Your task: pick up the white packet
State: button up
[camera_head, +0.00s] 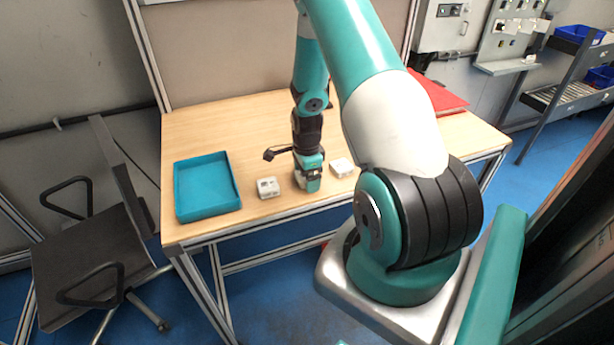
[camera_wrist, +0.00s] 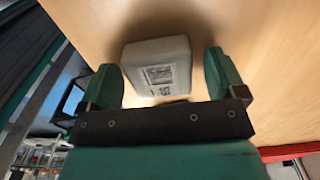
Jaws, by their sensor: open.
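A white packet (camera_wrist: 158,66) with a printed dark label lies on the table in the wrist view, between the two teal fingers of my gripper (camera_wrist: 162,76).
An empty blue tray (camera_head: 232,204) sits at the left of the wooden table (camera_head: 240,130). A red flat object (camera_head: 440,95) lies at the right back. A chair (camera_head: 80,240) stands left of the table. The table behind my gripper is mostly clear.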

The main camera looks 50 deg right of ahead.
jog(key=c, duration=1.1)
